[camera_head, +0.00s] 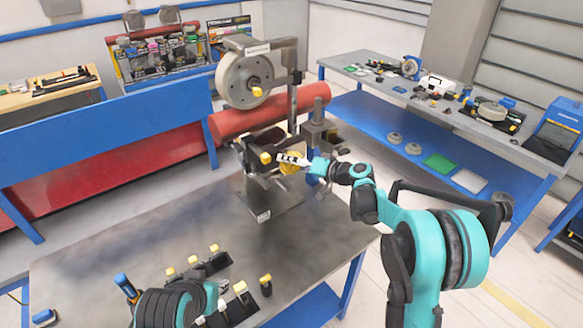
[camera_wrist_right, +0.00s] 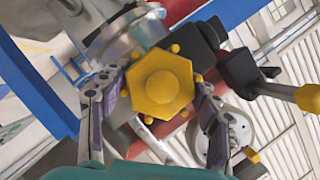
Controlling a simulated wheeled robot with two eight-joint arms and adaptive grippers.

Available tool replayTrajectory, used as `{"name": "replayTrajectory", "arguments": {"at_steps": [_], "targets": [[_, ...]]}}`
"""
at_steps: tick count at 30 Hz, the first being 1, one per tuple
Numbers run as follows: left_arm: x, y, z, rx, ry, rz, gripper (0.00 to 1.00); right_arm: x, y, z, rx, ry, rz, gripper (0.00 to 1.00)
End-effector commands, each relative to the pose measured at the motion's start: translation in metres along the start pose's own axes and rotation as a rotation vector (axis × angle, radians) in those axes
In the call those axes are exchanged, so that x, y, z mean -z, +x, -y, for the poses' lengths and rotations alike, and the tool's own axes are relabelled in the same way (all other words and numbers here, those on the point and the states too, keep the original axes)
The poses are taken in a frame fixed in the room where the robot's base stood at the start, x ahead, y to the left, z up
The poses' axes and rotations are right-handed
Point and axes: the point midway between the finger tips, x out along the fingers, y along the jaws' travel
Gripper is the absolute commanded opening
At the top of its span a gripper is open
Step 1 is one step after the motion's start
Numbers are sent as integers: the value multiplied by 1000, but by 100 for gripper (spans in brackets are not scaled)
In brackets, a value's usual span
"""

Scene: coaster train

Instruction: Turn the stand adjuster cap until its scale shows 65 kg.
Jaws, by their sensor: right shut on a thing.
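The stand adjuster cap is a yellow hexagonal knob (camera_wrist_right: 162,86), seen face-on in the right wrist view. It also shows as a small yellow piece (camera_head: 291,168) on the stand in the head view. My right gripper (camera_wrist_right: 163,92) is shut on this cap, with one finger on each side. In the head view the right gripper (camera_head: 293,160) reaches the stand from the right. The scale cannot be read in either view. My left arm shows at the lower left of the head view; its fingers cannot be made out clearly.
The metal stand (camera_head: 262,215) on the grey table (camera_head: 120,245) carries a large grey wheel (camera_head: 244,80) and other yellow-tipped handles. A red cylinder (camera_head: 235,122) lies behind. Several yellow-capped pieces stand at the table's front. The table's middle left is clear.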

Motion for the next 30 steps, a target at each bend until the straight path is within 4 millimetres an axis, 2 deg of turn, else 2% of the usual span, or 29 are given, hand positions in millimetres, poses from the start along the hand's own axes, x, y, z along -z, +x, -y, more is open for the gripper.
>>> {"name": "replayTrajectory", "arguments": {"at_steps": [20, 21, 23, 24, 30], "targets": [[-3, 5, 0, 0, 0, 0, 31, 2, 0, 0, 25, 63, -4, 33], [-3, 5, 0, 0, 0, 0, 31, 2, 0, 0, 25, 63, -4, 65], [-3, 5, 0, 0, 0, 0, 31, 2, 0, 0, 25, 63, -4, 81], [-3, 5, 0, 0, 0, 0, 31, 2, 0, 0, 25, 63, -3, 84], [-4, 5, 0, 0, 0, 0, 31, 1, 0, 0, 25, 62, -2, 84]]}}
